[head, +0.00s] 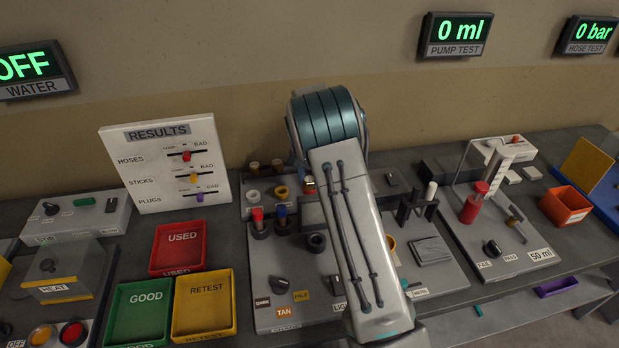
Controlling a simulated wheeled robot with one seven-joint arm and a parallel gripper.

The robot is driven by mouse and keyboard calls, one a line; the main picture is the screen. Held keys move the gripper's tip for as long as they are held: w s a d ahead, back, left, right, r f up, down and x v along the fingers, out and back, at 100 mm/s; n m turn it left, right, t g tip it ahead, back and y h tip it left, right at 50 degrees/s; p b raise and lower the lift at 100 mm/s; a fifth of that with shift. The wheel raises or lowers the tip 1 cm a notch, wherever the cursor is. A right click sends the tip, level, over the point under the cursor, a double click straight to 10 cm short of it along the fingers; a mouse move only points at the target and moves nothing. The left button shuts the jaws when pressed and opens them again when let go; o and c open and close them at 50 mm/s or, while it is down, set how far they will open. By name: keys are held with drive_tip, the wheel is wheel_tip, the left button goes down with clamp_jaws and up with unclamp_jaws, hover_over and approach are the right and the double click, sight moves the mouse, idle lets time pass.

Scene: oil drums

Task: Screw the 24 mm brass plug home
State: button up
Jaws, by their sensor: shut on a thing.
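My arm rises over the middle of the bench and its white link hides what is behind it. My gripper is hidden behind this arm, so I cannot see its fingers or what they hold. A small brass-coloured piece with a red part (309,185) shows just left of the arm. A brass-coloured ring (281,192) lies beside it on the grey board (262,290). I cannot tell which piece, if any, is the 24 mm plug, and I see no plug in a thread.
Red USED (179,272), green GOOD (114,329) and yellow RETEST (232,331) trays stand left of the board. A RESULTS panel (106,163) stands behind them. The pump test stand (522,262) and an orange bin (545,208) are at the right.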

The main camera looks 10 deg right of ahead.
drive_tip(key=m+p, duration=0.1)
drive_tip(key=m, duration=0.5)
idle(0.3)
drive_tip(key=o, duration=1.1)
